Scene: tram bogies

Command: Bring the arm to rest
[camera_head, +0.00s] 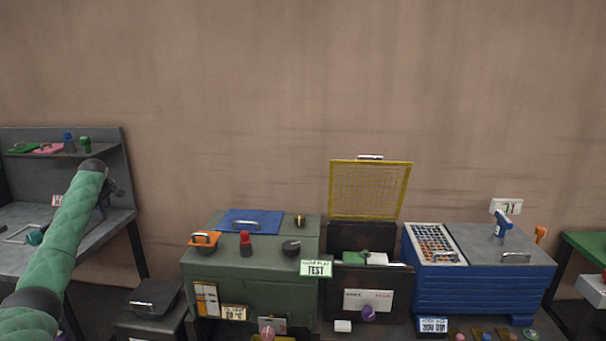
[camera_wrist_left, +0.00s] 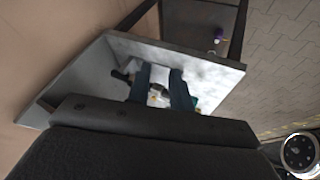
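My left arm, in a green padded sleeve, comes in from the left in the head view and reaches up in front of the grey workbench (camera_head: 120,222). My left gripper (camera_head: 112,190) is small and dark there, partly hidden behind the end of the arm. In the left wrist view the two dark fingers of the left gripper (camera_wrist_left: 160,92) stand apart. Between them I see a pale patch and small items on the bench top (camera_wrist_left: 215,72), and nothing is clearly held. My right arm and gripper are in neither view.
A green cabinet (camera_head: 225,271), a dark box with a raised yellow mesh lid (camera_head: 370,190) and a blue chest (camera_head: 480,285) stand along the wall. A dark lidded bin (camera_head: 150,300) stands beside the workbench. A shelf (camera_head: 60,154) holds small parts.

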